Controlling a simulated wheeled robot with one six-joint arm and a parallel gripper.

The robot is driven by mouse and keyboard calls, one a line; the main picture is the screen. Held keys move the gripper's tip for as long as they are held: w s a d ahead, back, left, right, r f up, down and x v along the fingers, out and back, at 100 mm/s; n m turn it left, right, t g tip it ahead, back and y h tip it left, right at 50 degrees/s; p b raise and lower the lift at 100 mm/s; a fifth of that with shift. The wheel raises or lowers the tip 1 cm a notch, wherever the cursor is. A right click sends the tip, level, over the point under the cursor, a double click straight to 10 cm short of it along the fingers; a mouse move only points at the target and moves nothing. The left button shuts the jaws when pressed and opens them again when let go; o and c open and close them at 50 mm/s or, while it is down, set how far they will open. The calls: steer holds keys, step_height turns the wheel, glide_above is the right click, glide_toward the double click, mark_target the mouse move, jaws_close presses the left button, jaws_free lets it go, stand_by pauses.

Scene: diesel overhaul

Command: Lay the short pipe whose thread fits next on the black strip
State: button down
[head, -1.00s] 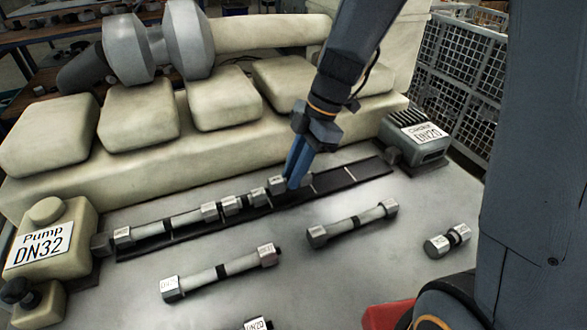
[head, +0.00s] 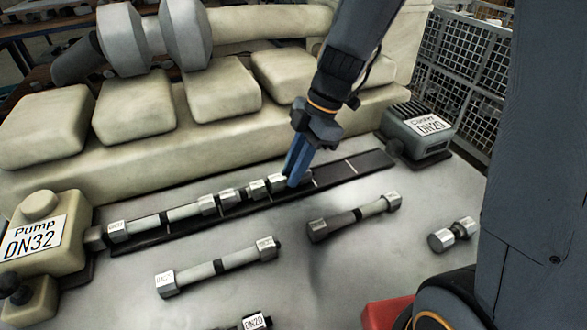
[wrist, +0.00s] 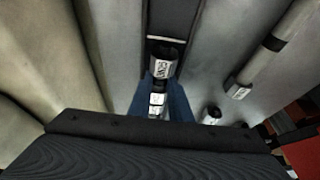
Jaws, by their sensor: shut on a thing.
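The black strip (head: 349,170) runs from the pump block (head: 35,240) marked DN32 to the cooler block (head: 420,130) marked DN20. A long pipe (head: 185,214) lies on its left part, and a short pipe (head: 243,192) lies right of it. My gripper (head: 297,178) is shut on another short pipe (head: 277,182) at the strip, in line with these. The wrist view shows this held pipe (wrist: 163,66) between the blue fingers, its label too blurred to read. The fingers hide part of it, and I cannot tell whether it rests on the strip.
Two longer pipes, one at front left (head: 190,275) and one at centre right (head: 350,219), lie on the grey table. A short pipe (head: 455,235) lies at the right. A piece labelled DN20 (head: 255,321) shows at the bottom edge. The strip's right part is bare up to the cooler.

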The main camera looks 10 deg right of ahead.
steer(key=shift+f, duration=0.1)
stand_by(0.6)
steer(key=c, duration=1.6)
jaws_free()
steer(key=shift+o, duration=0.2)
steer(key=b+v, duration=0.1)
steer(key=v, duration=0.5)
steer(key=shift+w+d, duration=0.1)
steer(key=shift+d, duration=0.05)
steer(key=shift+b+v, duration=0.35)
steer(key=shift+v, duration=0.5)
